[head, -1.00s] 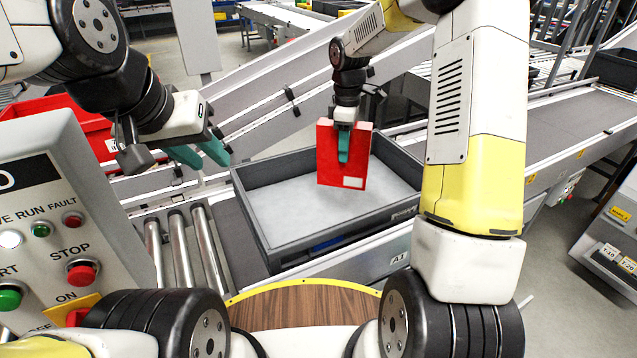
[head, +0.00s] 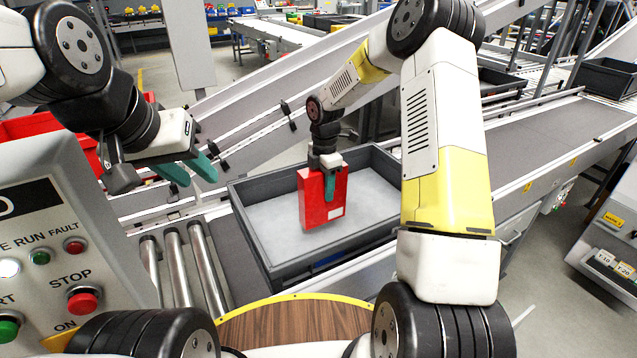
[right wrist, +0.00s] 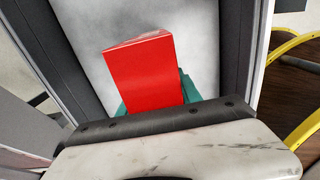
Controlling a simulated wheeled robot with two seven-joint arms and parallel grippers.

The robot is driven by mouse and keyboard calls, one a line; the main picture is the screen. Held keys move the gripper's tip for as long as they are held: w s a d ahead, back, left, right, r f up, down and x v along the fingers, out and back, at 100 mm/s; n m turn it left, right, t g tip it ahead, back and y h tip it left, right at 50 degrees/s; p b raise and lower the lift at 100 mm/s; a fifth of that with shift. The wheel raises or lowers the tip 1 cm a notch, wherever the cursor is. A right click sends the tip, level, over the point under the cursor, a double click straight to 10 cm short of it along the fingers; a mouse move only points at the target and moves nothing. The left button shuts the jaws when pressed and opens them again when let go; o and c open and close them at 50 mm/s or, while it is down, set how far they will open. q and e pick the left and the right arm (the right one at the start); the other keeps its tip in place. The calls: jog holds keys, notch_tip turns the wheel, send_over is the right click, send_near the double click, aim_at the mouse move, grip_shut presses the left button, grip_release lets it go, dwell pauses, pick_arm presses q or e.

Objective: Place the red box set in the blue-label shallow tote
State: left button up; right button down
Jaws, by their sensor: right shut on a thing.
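The red box set (head: 314,205) is a red upright block with a small white label, and it also shows in the right wrist view (right wrist: 145,75). My right gripper (head: 330,182) is shut on its upper part with teal fingers. The box is over the grey shallow tote (head: 262,260), inside its outline as seen from the head. I cannot tell whether its lower end touches the floor of the tote. A bit of blue shows on the tote's near wall, mostly hidden. My left gripper (head: 192,172) is open and empty, left of the tote.
The tote stands on a conveyor with bare rollers (head: 188,265) to its left. A control panel (head: 60,245) with buttons is at the near left, a red bin (head: 35,125) behind it. A round wooden top (head: 290,325) lies in front. The belt at the right (head: 540,140) is clear.

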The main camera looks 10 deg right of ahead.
jog(key=shift+f, duration=1.45)
jog(key=c, duration=0.8)
grip_release()
jog(key=shift+f, duration=0.1)
